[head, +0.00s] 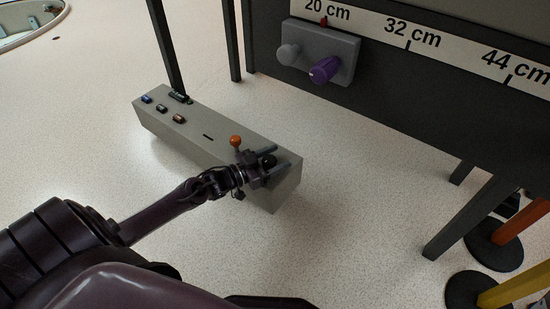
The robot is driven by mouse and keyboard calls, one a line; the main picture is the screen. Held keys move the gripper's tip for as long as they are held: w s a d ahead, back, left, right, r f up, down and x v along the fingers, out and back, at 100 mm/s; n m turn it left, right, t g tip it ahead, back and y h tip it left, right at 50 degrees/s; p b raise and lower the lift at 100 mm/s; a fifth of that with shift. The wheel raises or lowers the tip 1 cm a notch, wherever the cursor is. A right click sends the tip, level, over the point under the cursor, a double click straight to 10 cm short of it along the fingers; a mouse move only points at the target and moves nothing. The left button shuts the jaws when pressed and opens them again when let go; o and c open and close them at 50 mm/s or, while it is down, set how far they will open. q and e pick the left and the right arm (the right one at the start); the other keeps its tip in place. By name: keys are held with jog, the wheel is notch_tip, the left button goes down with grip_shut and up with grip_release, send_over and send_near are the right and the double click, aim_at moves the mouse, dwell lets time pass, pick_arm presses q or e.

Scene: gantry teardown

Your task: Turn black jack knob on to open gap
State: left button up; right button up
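A long grey-beige box (215,143) stands on the floor left of centre. A round black knob (269,160) is on its top near the right end; I take it for the jack knob. My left gripper (284,158) reaches over that end, its two fingers apart with the black knob between them. I cannot see clear contact between fingers and knob. An orange ball-topped lever (235,141) stands just behind the gripper. My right gripper is not in view.
Small blue and brown switches (162,108) and a dark slot sit on the box top. A dark gantry beam (430,110) carries a centimetre scale (410,38) and a grey carriage (325,48) with a purple knob (324,70). Dark legs and orange and yellow posts (522,288) stand right.

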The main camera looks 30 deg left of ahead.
pick_arm(q)
jog(key=shift+s+a+r+p, duration=0.1)
jog(key=shift+s+a+p, duration=0.05)
jog(key=shift+s+p, duration=0.15)
jog(key=p+v, duration=0.3)
jog(key=v, duration=0.3)
jog(key=shift+s+a+p, duration=0.1)
jog(key=shift+p, duration=0.3)
jog(key=shift+s+a, duration=0.2)
jog(key=shift+s, duration=0.25)
